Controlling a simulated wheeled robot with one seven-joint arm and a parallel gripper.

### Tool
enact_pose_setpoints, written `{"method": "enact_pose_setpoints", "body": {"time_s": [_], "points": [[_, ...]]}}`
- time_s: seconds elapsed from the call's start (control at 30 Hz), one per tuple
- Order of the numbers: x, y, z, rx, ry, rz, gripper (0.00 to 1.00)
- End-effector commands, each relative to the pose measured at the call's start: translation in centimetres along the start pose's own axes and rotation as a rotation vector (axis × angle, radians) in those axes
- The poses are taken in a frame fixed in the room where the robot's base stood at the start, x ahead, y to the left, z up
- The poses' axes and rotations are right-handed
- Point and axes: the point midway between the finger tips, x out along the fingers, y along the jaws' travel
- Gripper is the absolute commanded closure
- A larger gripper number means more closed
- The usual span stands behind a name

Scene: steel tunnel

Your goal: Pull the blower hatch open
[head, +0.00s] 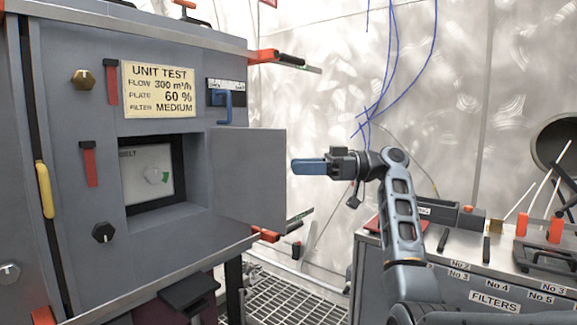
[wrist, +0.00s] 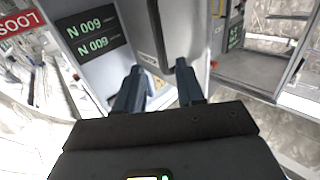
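The grey blower unit (head: 75,215) fills the left of the head view. A flat grey hatch panel (head: 248,178) stands swung out to the right of a recess with a BELT gauge (head: 148,175). I cannot tell for sure that this panel is the blower hatch. My gripper (head: 292,166) is just right of the panel's free edge in the picture; contact cannot be judged. In the wrist view its two blue fingers (wrist: 159,68) are apart with nothing held between them. A grey panel (wrist: 180,30) shows beyond the fingertips.
A blue handle (head: 225,108) sits above the panel. Red-and-black levers (head: 285,60) stick out from the unit's right side. A filter bench (head: 490,275) with several tools stands at right. Blue cables (head: 372,115) hang behind. The wrist view shows an N 009 sign (wrist: 90,33).

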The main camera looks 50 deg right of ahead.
Motion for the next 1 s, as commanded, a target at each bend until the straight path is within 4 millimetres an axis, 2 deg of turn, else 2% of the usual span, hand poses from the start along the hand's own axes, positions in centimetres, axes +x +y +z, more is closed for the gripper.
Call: {"method": "enact_pose_setpoints", "body": {"time_s": [0.1,0.3,1.0], "points": [[-1.8,0.0,-0.1,0.000,0.000,0.001,0.62],[-3.1,0.0,0.0,0.000,-0.001,0.000,0.62],[-3.2,0.0,0.0,0.000,0.000,0.000,0.62]]}}
